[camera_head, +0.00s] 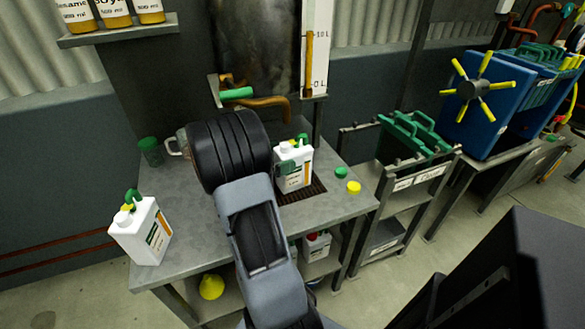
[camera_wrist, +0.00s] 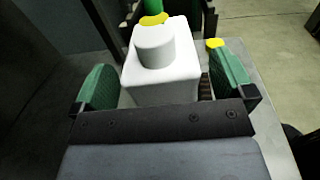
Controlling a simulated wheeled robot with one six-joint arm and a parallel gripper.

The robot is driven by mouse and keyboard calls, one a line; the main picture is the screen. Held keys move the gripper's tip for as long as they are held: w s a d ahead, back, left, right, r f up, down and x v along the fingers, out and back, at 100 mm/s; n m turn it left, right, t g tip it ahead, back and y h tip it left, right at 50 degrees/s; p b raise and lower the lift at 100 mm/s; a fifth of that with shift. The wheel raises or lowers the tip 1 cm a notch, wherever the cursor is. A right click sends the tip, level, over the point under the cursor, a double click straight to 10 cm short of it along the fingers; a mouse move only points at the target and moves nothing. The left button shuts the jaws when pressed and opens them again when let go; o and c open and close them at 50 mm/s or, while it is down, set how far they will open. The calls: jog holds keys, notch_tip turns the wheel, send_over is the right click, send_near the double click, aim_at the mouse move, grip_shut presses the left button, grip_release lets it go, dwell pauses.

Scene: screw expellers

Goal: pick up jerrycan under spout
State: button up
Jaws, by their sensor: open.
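The white jerrycan (camera_head: 296,172) with a green handle stands upright on a dark grate (camera_head: 312,193) on the grey bench, below and slightly right of the brass spout (camera_head: 268,102). In the wrist view the jerrycan (camera_wrist: 172,82) shows its plain white cap and top close up. My gripper (camera_wrist: 164,84) is open, with one green-padded finger on each side of the jerrycan. Gaps show between the pads and its sides; the right gap looks wider. In the head view my dark wrist is just left of the jerrycan and hides most of the gripper.
A second white jerrycan (camera_head: 140,232) stands at the bench's left end. A glass mug (camera_head: 180,145) and green jar (camera_head: 151,152) stand behind my wrist. Green (camera_head: 341,172) and yellow (camera_head: 354,187) caps lie right of the grate. A green-handled valve (camera_head: 237,94) overhangs the bench.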

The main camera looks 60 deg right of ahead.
jog(key=shift+x, duration=1.3)
jog(key=c, duration=1.8)
jog(key=shift+r, duration=0.1)
grip_shut()
jog(key=shift+r, duration=0.15)
